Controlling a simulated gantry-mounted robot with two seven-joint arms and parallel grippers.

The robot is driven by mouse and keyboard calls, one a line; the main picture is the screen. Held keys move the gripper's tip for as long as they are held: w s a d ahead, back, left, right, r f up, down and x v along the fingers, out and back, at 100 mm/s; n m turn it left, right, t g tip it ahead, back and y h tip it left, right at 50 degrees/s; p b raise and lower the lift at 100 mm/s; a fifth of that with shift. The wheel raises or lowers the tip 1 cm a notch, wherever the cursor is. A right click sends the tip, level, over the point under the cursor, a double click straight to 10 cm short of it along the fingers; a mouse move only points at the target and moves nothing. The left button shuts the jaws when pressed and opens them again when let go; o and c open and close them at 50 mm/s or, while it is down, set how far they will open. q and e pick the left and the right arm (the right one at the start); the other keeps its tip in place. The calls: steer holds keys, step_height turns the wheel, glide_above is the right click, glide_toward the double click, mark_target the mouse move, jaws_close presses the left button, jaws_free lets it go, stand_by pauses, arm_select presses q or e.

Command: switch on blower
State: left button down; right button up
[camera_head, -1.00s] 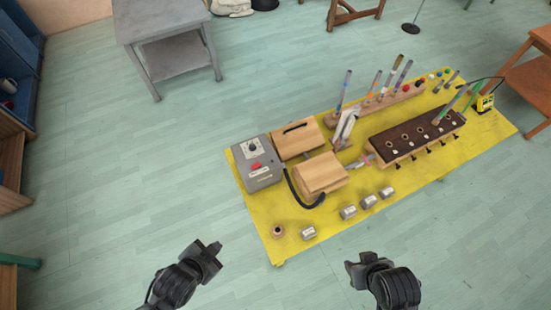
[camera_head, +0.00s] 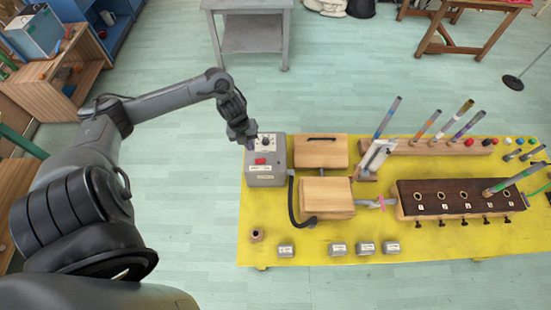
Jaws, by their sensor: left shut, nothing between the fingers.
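The blower control box (camera_head: 265,178) is grey and stands at the left end of the yellow bench top. It has a dark round knob (camera_head: 266,142) on a pale dial plate and a red switch (camera_head: 261,161) below it. My left gripper (camera_head: 250,142) is shut and empty at the upper left of the box, close to the knob. I cannot tell whether its tips touch the box. A black hose (camera_head: 293,205) runs from the box's side along the wooden blocks. My right gripper is not in view.
A wooden block (camera_head: 328,197) and a second one with a dark handle (camera_head: 320,150) stand right of the box. Several small grey weights (camera_head: 365,247) and a small round wooden piece (camera_head: 257,235) lie in front. A dark-topped pipe chest (camera_head: 450,196) and a peg rail with coloured tubes (camera_head: 430,147) fill the right.

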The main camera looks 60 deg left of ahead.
arm_select(q)
steer(key=shift+w+a+r, duration=0.55)
steer(key=shift+w+r, duration=0.1)
steer(key=shift+r, duration=0.05)
steer(key=p, duration=0.1)
glide_toward(263, 161)
steer(key=f, duration=0.4)
steer(key=w+d+f, duration=0.1)
steer(key=f, duration=0.1)
steer(key=shift+f, duration=0.3)
steer(key=shift+f, duration=0.1)
